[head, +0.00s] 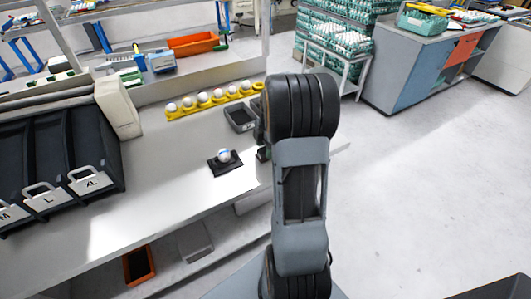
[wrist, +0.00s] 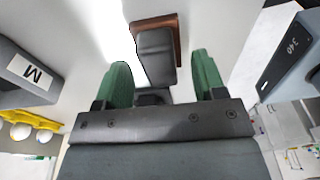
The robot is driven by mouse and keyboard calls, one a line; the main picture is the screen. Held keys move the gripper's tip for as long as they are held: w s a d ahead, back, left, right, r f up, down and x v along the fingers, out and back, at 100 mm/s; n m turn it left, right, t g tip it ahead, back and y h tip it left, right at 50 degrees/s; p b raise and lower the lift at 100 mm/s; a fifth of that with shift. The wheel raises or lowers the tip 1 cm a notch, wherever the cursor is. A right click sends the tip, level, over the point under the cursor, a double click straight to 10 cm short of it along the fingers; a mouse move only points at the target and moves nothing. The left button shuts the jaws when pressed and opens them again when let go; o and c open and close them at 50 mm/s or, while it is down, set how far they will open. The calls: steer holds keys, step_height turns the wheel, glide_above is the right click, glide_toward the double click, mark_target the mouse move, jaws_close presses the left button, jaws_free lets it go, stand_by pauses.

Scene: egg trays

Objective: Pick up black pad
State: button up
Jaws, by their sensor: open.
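A flat black pad (head: 214,168) lies on the white worktop (head: 160,200) in the head view, with a white egg (head: 224,156) on it. My gripper (wrist: 164,80) is open, its two green fingers apart in the wrist view. A dark grey block-like object (wrist: 156,55) with a brown edge shows beyond and between the fingertips; I cannot tell whether it is the black pad. Nothing is visibly gripped. In the head view my gripper is mostly hidden by my arm; a green part (head: 263,153) shows right of the pad.
A grey tray (head: 241,129) and a yellow holder (head: 178,115) with several eggs stand behind the pad. Dark bins (head: 62,150) marked M, L and XL stand at left. An orange-rimmed tray (head: 128,271) is below the worktop. The worktop left of the pad is clear.

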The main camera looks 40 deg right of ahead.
steer(key=shift+a+f, duration=0.1)
steer(key=shift+f, duration=0.5)
steer(key=c, duration=1)
steer(key=shift+r, duration=0.1)
steer(key=shift+r, duration=0.55)
steer(key=s+r, duration=0.4)
steer(key=s+a+r, duration=0.1)
steer(key=s+r, duration=0.3)
steer(key=s, duration=0.1)
steer(key=s+a+r+b, duration=0.1)
steer(key=s+r, duration=0.2)
steer(key=s, duration=0.2)
steer(key=shift+r, duration=0.4)
